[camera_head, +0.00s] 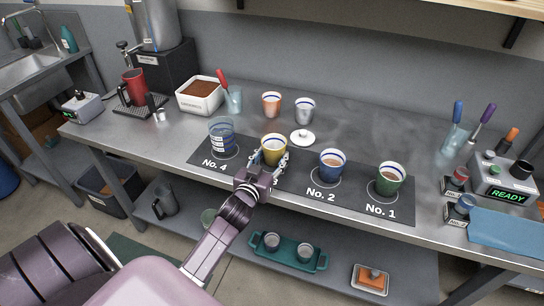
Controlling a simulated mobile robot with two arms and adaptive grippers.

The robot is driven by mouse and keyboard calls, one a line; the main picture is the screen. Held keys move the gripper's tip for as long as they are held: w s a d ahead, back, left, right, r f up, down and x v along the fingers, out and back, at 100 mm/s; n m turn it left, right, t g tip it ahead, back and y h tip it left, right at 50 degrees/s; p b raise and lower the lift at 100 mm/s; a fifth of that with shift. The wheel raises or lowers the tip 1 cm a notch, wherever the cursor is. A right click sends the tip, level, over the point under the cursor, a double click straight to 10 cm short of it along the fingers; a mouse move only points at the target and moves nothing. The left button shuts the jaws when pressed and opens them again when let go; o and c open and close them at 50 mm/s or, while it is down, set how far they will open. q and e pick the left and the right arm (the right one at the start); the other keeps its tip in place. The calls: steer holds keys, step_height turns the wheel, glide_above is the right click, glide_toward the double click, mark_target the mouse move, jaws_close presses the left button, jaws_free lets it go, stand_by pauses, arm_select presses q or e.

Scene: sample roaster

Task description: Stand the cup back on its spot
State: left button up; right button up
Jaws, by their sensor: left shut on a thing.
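My left gripper (268,166) is shut on a yellow cup (273,147) with a white and blue rim. The cup is upright at the third place from the right on the dark mat (298,185), whose label there is mostly hidden by my gripper. I cannot tell whether the cup touches the mat. A blue cup (332,165) is at No. 2, a green cup (390,178) at No. 1, and a see-through blue-banded cup (222,136) at No. 4. My right gripper is not in view.
An orange cup (271,104) and a grey cup (304,110) stand further back. A control box reading READY (502,186) stands at the right. The bench between it and the mat is partly clear.

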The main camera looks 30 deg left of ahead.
arm_select(q)
steer(key=shift+r, duration=0.1)
steer(key=o, duration=1.5)
steer(key=shift+f, duration=0.2)
steer(key=shift+c, duration=0.2)
steer(key=shift+r, duration=0.15)
steer(key=v, duration=1.2)
steer(key=shift+d, duration=0.1)
